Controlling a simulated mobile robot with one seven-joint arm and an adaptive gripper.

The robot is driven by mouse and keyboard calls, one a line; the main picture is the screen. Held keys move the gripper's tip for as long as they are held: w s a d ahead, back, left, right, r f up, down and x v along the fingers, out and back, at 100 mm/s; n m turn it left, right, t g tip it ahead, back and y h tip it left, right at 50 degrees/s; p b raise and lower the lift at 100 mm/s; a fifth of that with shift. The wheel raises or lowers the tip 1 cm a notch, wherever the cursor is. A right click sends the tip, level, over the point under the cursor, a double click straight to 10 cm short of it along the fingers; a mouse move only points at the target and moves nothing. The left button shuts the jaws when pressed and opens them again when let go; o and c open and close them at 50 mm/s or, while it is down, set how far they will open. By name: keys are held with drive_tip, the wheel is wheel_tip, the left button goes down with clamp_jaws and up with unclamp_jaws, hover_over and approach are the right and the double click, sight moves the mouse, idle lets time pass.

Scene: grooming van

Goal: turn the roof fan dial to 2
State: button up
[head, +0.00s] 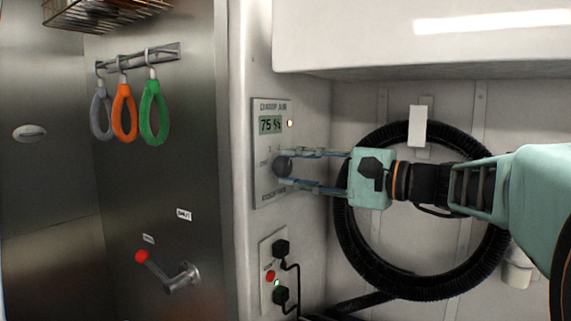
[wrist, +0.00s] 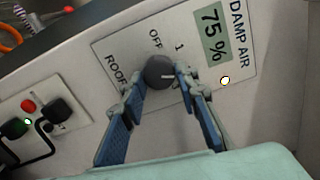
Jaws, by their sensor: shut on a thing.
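The roof fan dial (head: 282,167) is a dark round knob on the white wall panel (head: 272,107), below the damp air display. My gripper (head: 285,168) reaches it from the right, with one finger above and one below the knob. In the wrist view the dial (wrist: 157,70) sits between the two fingertips (wrist: 156,80), which are shut on its sides. A short pale mark on the knob points right, toward the right finger. The labels OFF and 1 show above the knob; the 2 is not visible. The lettering ROOF shows left of it, the rest covered.
The display (head: 270,124) reads 75 % beside a lit lamp (head: 290,124). A socket panel (head: 270,270) with black plugs is below. A coiled black hose (head: 345,235) hangs behind my arm. Left is a metal door with a red-knobbed lever (head: 142,256) and hanging loops (head: 153,115).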

drive_tip(key=shift+m, duration=0.3)
drive_tip(key=o, duration=1.1)
drive_tip(key=v, duration=1.2)
drive_tip(key=shift+f, duration=0.15)
